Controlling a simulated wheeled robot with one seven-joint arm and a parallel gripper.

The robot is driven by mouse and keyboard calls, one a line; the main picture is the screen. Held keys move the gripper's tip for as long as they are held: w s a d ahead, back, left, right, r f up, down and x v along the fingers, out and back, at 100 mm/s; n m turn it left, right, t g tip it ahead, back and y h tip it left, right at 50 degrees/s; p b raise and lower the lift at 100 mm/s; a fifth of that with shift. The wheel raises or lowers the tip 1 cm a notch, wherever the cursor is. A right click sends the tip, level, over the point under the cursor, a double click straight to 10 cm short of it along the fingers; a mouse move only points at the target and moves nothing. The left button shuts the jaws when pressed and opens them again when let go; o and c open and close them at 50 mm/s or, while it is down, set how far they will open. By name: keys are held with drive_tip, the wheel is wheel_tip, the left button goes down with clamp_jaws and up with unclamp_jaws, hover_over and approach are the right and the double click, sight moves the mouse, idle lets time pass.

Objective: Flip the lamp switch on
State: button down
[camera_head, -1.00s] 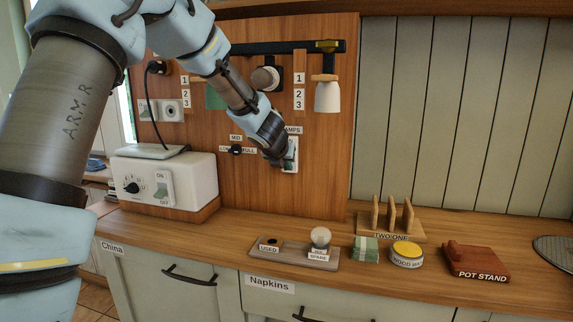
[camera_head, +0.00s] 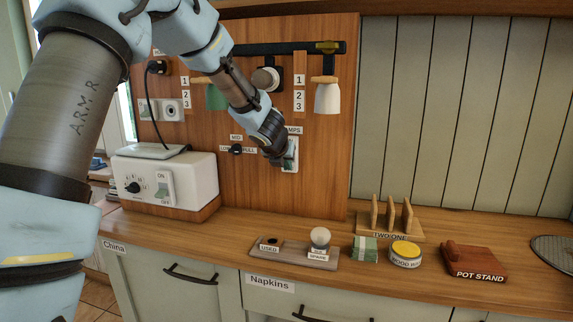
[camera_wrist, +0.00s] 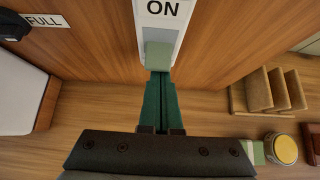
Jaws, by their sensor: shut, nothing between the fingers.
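The lamp switch (camera_head: 291,154) is a white plate on the upright wooden panel, below a partly hidden label ending in "AMPS". In the wrist view, the switch plate (camera_wrist: 176,30) has "ON" at its top and a grey-green rocker (camera_wrist: 159,55) below. My gripper (camera_head: 279,163) is at the switch and covers part of it in the head view. Its green fingers (camera_wrist: 157,77) are shut together with nothing between them. Their tips are at the lower end of the rocker; I cannot tell whether they touch it. The rocker's tilt is unclear.
A MID/FULL knob (camera_head: 236,149) is left of the switch. A white box (camera_head: 190,172) with its own ON/OFF switch stands further left. A bulb tray (camera_head: 260,256), green block (camera_head: 365,249), yellow-lidded tin (camera_head: 406,254) and pot stand (camera_head: 474,261) are on the counter below.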

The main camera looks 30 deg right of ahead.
drive_tip(key=shift+r+p, duration=0.4)
drive_tip(key=shift+p, duration=0.55)
drive_tip(key=shift+w+d+r+p, duration=0.15)
drive_tip(key=shift+r+p, duration=0.35)
drive_tip(key=shift+r, duration=0.45)
drive_tip(key=shift+w+d+r+p, duration=0.1)
drive_tip(key=shift+r+p, duration=0.35)
drive_tip(key=shift+r, duration=0.6)
drive_tip(key=f+p+v, duration=0.1)
drive_tip(key=v, duration=0.9)
drive_tip(key=shift+s+a, duration=0.4)
